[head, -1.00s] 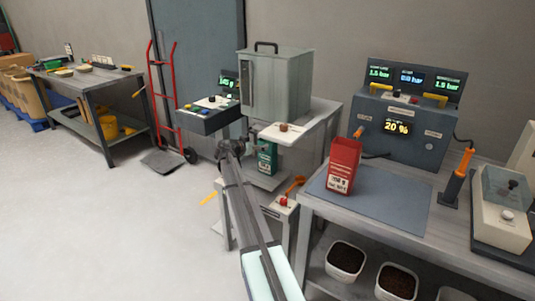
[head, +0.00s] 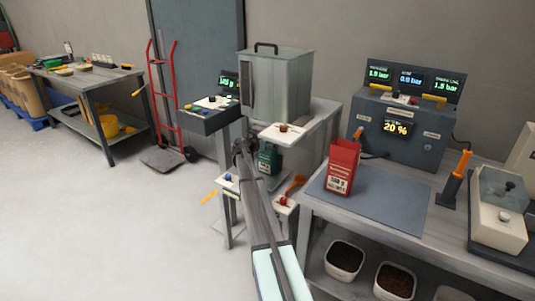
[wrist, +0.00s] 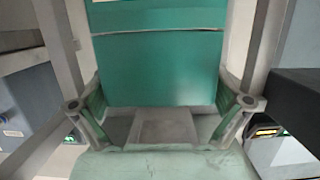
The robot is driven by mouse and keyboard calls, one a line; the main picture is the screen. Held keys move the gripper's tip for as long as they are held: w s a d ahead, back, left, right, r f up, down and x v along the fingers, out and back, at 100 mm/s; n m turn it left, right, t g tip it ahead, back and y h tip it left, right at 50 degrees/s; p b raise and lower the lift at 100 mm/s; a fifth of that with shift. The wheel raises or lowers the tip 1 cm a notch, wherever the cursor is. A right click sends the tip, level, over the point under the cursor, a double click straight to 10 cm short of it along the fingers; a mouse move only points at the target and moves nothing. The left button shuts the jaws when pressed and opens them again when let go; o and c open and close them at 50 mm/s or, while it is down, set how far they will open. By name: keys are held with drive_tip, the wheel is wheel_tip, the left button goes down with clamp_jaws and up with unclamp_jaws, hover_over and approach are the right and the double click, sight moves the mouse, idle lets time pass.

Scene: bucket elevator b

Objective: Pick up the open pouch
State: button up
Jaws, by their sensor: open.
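A green pouch (head: 268,160) stands under the white ledge of the filling machine, partly hidden by my arm. In the wrist view the green pouch (wrist: 160,65) fills the middle, with a thin dark line across its upper part. My gripper (head: 243,148) is open in front of the pouch, its fingers on either side of it in the wrist view. I cannot tell whether they touch it. A red pouch (head: 341,168) with a white label stands upright on the grey mat (head: 385,205) of the right bench, its top apparently open.
A metal hopper (head: 275,85) stands above the white ledge (head: 290,130), close over the pouch. A control box (head: 207,115) is left of it. An orange scoop (head: 295,184) lies below right. A sealing unit (head: 405,125) stands behind the mat. Open floor lies at left.

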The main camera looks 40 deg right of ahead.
drive_tip(key=shift+c, duration=0.4)
drive_tip(key=c, duration=0.4)
drive_tip(key=shift+r, duration=0.15)
